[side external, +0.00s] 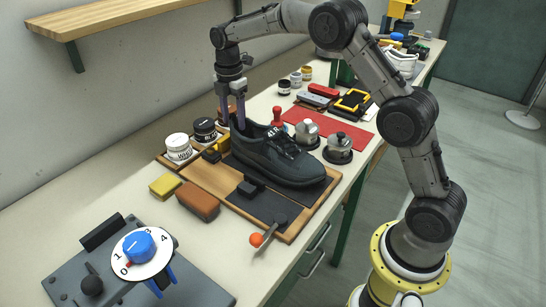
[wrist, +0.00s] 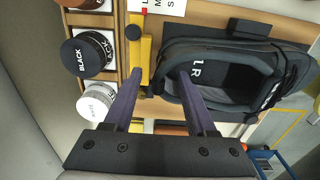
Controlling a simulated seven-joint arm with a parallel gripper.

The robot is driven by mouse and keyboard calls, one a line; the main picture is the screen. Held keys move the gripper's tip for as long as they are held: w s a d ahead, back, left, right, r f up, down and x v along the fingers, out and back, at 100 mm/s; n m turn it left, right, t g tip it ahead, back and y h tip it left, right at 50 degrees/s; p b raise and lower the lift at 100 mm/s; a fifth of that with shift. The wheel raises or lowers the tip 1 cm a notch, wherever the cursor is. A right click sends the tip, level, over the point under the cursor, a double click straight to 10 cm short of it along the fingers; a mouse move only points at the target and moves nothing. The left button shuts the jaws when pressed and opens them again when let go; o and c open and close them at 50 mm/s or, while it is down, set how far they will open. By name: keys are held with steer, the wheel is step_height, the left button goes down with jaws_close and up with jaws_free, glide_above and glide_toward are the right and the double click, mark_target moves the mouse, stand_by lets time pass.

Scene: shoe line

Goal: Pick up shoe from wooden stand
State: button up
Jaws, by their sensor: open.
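The dark grey shoe (side external: 285,162) sits on the wooden stand (side external: 208,178), with its toe to the right and its opening toward my gripper. My gripper (side external: 232,121) points down at the heel end of the shoe. In the wrist view my gripper (wrist: 161,76) is open, with the heel rim of the shoe (wrist: 235,48) between its fingers. The right finger reaches over or into the shoe opening; the left one is outside the heel, beside a yellow part. Whether either finger touches the shoe cannot be told.
Black and white jars (side external: 178,147) stand left of the heel. A yellow block and a brown block (side external: 198,201) lie in front. A lever with an orange knob (side external: 256,240) juts from the stand's front. Metal pots (side external: 338,148) stand behind the shoe. A dial device (side external: 138,248) is at front left.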

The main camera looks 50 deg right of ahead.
mark_target(234, 128)
steer(key=shift+f, duration=1.85)
jaws_close()
